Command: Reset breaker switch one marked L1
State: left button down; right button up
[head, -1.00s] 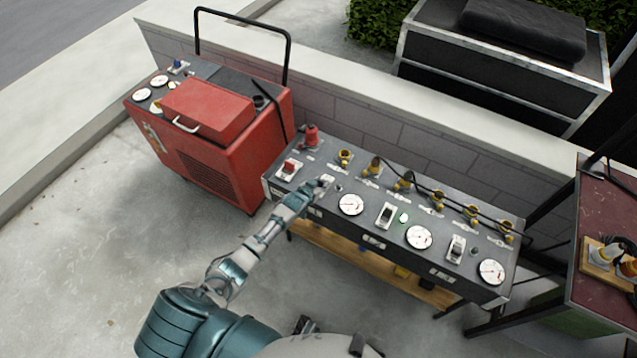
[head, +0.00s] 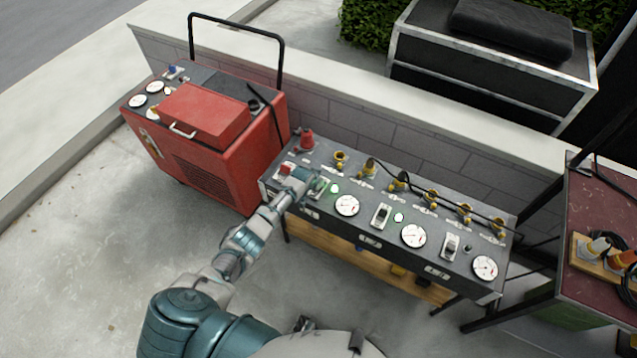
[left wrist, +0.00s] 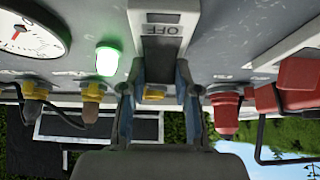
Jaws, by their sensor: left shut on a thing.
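The first breaker switch, at the left of the grey panel, shows in the left wrist view (left wrist: 162,28) as a pale frame with a dark rocker and an upside-down "OFF" label. My left gripper (head: 312,184) is at this switch; in the left wrist view its fingers (left wrist: 155,95) are shut on the switch's lever, which they partly hide. A green indicator light (head: 334,188) glows beside the switch, bright in the left wrist view too (left wrist: 107,58). The L1 marking cannot be read. My right gripper is not in view.
The panel table (head: 345,232) also carries a second switch (head: 381,215), a third switch (head: 451,246), round gauges (head: 347,205), yellow sockets with cables and a red-topped part (head: 306,140). A red generator (head: 215,150) stands left; a dark red table (head: 605,205) stands right.

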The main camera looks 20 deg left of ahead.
pick_arm(q)
jog(key=shift+w+r, duration=0.15)
jog(key=c, duration=1.1)
grip_release()
jog(key=shift+o, duration=1.3)
jog(key=shift+f, duration=0.2)
jog(key=shift+r, duration=0.15)
jog(key=v, duration=1.1)
jog(key=shift+s+r, duration=0.2)
jog(key=shift+r, duration=0.05)
jog(key=shift+a+f, duration=0.1)
